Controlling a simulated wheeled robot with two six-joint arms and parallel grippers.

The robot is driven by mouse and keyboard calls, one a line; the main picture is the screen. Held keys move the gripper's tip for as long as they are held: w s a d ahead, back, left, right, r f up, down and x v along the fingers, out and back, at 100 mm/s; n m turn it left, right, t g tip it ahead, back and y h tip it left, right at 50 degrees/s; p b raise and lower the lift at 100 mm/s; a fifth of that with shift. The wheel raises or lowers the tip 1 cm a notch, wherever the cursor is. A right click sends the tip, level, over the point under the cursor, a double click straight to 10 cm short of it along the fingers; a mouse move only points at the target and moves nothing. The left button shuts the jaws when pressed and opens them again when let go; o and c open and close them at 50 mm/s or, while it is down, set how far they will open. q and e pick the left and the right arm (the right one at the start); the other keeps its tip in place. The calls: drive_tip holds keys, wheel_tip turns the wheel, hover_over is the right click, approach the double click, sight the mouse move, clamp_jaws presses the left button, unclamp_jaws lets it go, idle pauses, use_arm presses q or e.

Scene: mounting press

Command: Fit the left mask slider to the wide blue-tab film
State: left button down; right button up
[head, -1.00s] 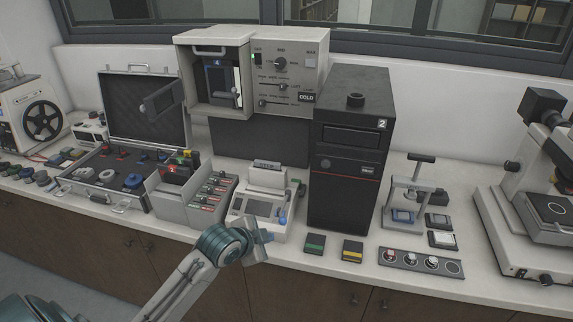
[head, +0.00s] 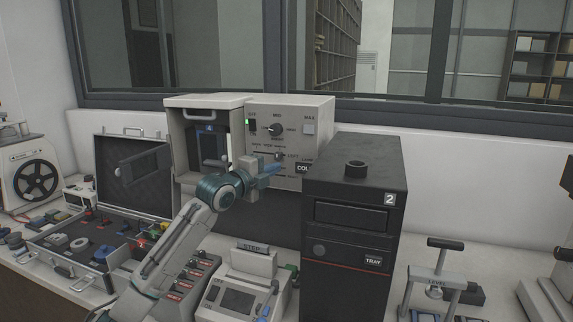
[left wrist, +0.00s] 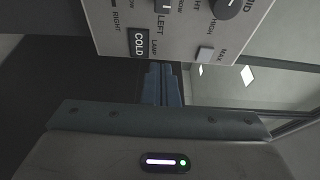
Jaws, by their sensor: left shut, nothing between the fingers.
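The press control panel (head: 318,115) has a round dial knob, a switch and slider rows. A slider with LEFT lettering beside it (head: 279,156) sits low on the panel, partly hidden by my gripper. A dark blue-topped piece (head: 209,142), perhaps the film, stands in the open chamber.
The chamber door (head: 145,165) stands open to the left. A black tower marked 2 (head: 355,215) stands close right of the panel. An open case (head: 130,145), a stepped device (head: 240,290) and a small lever press (head: 435,285) are on the bench.

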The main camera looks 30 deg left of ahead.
sight(291, 155)
use_arm(q)
drive_tip(key=w+p, duration=0.1)
drive_tip(key=w, duration=0.2)
drive_tip(key=w+p, duration=0.1)
drive_tip(key=w, duration=0.2)
drive_tip(key=w+d+p, duration=0.1)
drive_tip(key=w, duration=0.2)
drive_tip(key=shift+r+p, duration=0.2)
drive_tip(key=shift+p, duration=0.2)
drive_tip(key=shift+w+a+p, duration=0.15)
drive_tip(key=shift+a+p, duration=0.1)
drive_tip(key=shift+p, duration=0.05)
drive_tip(key=a, duration=0.1)
drive_tip(key=s+a+p, duration=0.1)
drive_tip(key=a, duration=0.1)
drive_tip(key=shift+a+f, duration=0.1)
drive_tip(key=shift+a, duration=0.1)
drive_tip(key=shift+d+f, duration=0.1)
